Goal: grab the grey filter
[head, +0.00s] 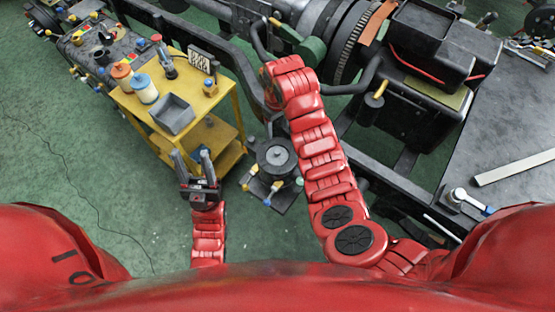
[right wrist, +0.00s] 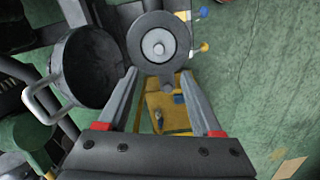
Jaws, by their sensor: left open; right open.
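A dark grey round part with a pale hub, which looks like the grey filter (head: 276,155), sits on a low stand with blue and yellow knobs in the head view. In the right wrist view the same round filter (right wrist: 140,35) shows just beyond the fingertips. My right gripper (right wrist: 159,73) is open, with its fingers spread below the disc in the picture and nothing between them. I cannot tell whether they touch it. In the head view its fingers are hidden by my right arm. My left gripper (head: 192,153) is open and empty, beside the yellow cart.
The yellow cart (head: 232,108) carries a grey bin (head: 172,114), bottles and tools. The dark chassis frame (head: 385,182) runs along the right. A dark round housing with a handle (right wrist: 90,68) stands close left of my right gripper. Green floor (head: 60,165) lies free at left.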

